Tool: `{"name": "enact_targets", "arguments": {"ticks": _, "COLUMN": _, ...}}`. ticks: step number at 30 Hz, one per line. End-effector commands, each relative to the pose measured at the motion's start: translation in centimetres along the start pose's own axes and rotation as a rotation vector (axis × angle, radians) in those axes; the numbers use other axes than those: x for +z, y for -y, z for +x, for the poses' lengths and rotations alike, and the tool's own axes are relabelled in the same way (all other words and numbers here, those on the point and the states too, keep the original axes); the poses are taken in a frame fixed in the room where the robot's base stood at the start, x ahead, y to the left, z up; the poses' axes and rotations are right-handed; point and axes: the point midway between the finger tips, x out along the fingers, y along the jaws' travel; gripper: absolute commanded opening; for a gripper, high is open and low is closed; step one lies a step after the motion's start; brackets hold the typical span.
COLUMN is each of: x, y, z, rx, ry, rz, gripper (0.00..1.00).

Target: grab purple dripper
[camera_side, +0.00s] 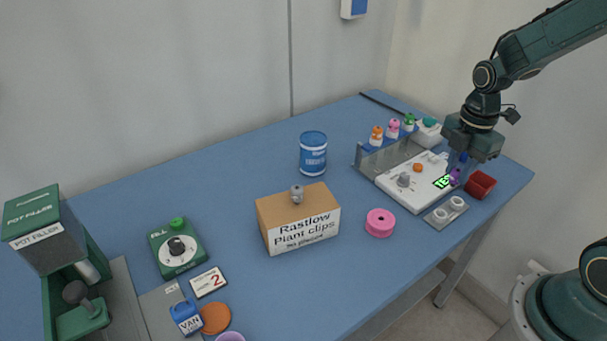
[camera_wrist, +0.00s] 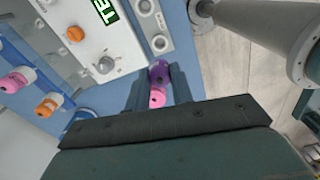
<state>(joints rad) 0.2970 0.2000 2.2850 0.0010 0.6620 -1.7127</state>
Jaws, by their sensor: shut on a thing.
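The purple dripper (camera_wrist: 158,70) shows between my fingers in the wrist view. A pink part (camera_wrist: 157,98) lies just behind it between the same fingers; I cannot tell whether it belongs to the dripper. My gripper (camera_wrist: 160,80) is shut on the purple dripper. In the side view the purple dripper (camera_side: 455,176) shows below my gripper (camera_side: 460,164), at the right edge of the white device with the green display (camera_side: 442,182). My fingers hide part of it.
A red bin (camera_side: 481,184) stands close to the right of my gripper. Orange, pink and green-topped bottles (camera_side: 393,128) stand behind the device. The blue table is clear around the pink ring (camera_side: 380,222).

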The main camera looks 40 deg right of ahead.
Motion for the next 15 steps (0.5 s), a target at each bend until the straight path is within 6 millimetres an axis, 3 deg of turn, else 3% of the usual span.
{"name": "enact_targets", "arguments": {"ticks": 6, "x": 0.0, "y": 0.0, "z": -4.7, "rx": 0.006, "ry": 0.001, "rz": 0.0, "gripper": 0.02}}
{"name": "enact_targets", "arguments": {"ticks": 15, "x": 0.0, "y": 0.0, "z": -8.6, "rx": 0.002, "ry": 0.0, "rz": 0.0, "gripper": 0.02}}
